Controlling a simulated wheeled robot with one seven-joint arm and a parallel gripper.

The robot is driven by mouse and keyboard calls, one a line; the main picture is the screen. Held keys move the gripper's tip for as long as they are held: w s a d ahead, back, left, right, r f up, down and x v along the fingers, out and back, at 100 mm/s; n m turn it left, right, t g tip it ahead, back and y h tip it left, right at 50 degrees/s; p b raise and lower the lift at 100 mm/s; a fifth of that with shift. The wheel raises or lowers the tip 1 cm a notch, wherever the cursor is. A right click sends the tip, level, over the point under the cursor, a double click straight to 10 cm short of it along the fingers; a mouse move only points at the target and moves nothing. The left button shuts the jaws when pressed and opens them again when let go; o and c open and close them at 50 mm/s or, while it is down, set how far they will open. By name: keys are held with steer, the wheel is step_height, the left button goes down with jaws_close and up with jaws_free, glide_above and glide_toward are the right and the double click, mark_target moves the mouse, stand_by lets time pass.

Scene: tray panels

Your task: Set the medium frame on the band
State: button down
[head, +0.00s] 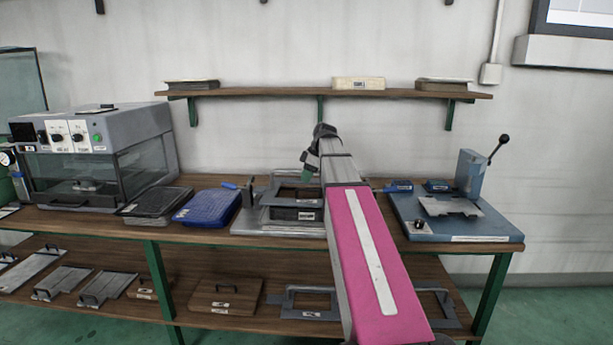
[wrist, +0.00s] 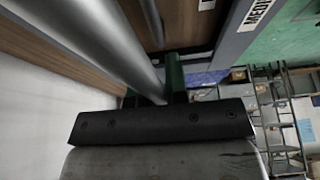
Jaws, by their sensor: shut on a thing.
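My gripper (head: 308,174) is over the middle of the bench, shut on the medium frame, with its fingers small and partly hidden by my arm. In the wrist view, a grey bar of the medium frame (wrist: 238,42) carries a label whose visible letters read "MEDI". A grey frame with an open middle, apparently this one, shows below my gripper in the head view (head: 262,193). It is above or on a grey fixture (head: 262,228) with a dark block; I cannot tell whether they touch. I cannot make out which part is the band.
A blue press (head: 470,235) with a lever stands at the bench's right. A blue tray (head: 207,207), a dark tray (head: 155,203) and a glass-fronted machine (head: 95,150) stand at left. Other frames and plates lie on the lower shelf (head: 190,318). A wall shelf (head: 290,91) hangs above.

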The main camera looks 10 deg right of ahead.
steer(key=shift+f, duration=0.3)
steer(key=c, duration=1.1)
jaws_free()
steer(key=shift+r, duration=0.3)
steer(key=v, duration=1.1)
steer(key=shift+w+r, duration=0.1)
steer(key=shift+r, duration=0.1)
steer(key=shift+d+r, duration=0.15)
steer(key=shift+r, duration=0.45)
